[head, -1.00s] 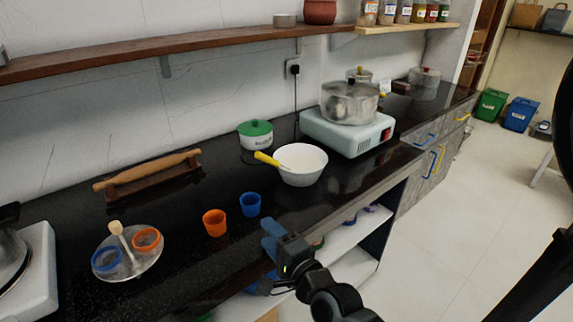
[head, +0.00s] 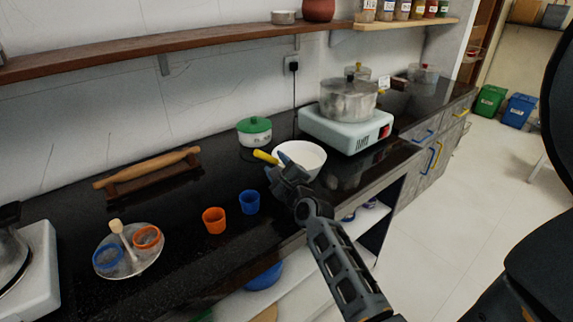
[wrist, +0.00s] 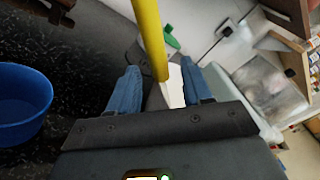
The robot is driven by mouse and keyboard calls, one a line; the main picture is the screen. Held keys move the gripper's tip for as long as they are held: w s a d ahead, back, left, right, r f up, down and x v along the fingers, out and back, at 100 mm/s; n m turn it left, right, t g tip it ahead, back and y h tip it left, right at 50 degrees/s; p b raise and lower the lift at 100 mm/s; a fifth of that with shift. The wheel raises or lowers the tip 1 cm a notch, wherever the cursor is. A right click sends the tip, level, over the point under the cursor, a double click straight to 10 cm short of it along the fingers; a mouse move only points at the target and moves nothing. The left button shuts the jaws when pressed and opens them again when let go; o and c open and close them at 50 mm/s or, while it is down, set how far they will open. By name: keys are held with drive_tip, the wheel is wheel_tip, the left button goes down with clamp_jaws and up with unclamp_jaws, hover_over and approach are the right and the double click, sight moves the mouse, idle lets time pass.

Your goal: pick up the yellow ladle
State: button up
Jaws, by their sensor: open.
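The yellow ladle (head: 265,157) leans in the white bowl (head: 312,158) on the black counter, its handle sticking out over the left rim. My gripper (head: 277,166) is at the front left of the bowl and hides part of it in the head view. In the wrist view my gripper (wrist: 159,90) is open with its two blue fingers apart. The ladle's yellow handle (wrist: 150,38) shows between and beyond the fingers there. I cannot tell whether a finger touches it. The ladle's scoop end is hidden.
A blue cup (head: 249,202) and an orange cup (head: 214,220) stand left of my gripper. A green-lidded pot (head: 254,131) stands behind the bowl. A stove (head: 345,130) with a steel pot (head: 348,99) is to the right. A wooden shelf (head: 200,48) hangs above.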

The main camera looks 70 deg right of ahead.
drive_tip(key=shift+x, duration=1.25)
drive_tip(key=shift+c, duration=0.3)
clamp_jaws()
